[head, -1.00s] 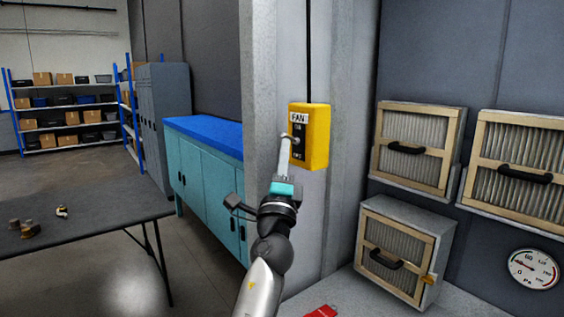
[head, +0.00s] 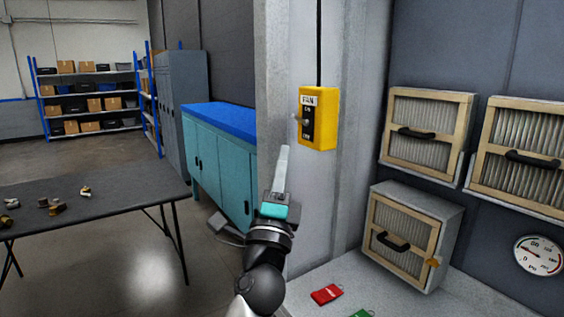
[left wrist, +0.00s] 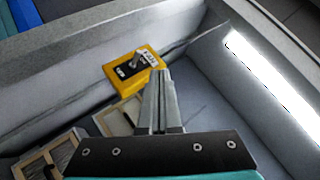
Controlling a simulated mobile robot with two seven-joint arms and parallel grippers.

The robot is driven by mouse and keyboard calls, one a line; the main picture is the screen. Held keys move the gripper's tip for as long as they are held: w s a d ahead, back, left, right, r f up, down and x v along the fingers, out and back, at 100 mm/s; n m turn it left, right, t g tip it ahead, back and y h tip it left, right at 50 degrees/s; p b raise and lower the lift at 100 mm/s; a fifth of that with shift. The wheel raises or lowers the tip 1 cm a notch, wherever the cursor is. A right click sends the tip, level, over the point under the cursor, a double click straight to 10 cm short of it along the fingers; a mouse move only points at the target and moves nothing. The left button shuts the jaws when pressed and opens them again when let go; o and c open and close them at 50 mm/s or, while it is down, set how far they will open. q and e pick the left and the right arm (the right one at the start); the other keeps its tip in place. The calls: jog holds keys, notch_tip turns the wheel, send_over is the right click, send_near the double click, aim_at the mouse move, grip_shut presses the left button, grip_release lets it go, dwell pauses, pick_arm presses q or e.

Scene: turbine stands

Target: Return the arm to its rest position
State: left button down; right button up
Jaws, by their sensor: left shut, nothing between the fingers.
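My left gripper (head: 284,150) is shut and empty. It points up in the head view, below and a little left of the yellow fan switch box (head: 319,118), apart from it. The box hangs on the grey pillar, with a label reading FAN and a small toggle lever at its left face. In the left wrist view, the shut fingers (left wrist: 161,72) reach up just below and right of the yellow box (left wrist: 134,70); a gap there is hard to judge. My right gripper is in neither view.
Framed filters (head: 428,128) with black handles hang at right, above a grey ledge (head: 385,300) holding a red tag (head: 326,294) and a green one. A round gauge (head: 538,255) is at far right. A dark table (head: 110,195) with small parts stands left, before a teal cabinet (head: 215,170).

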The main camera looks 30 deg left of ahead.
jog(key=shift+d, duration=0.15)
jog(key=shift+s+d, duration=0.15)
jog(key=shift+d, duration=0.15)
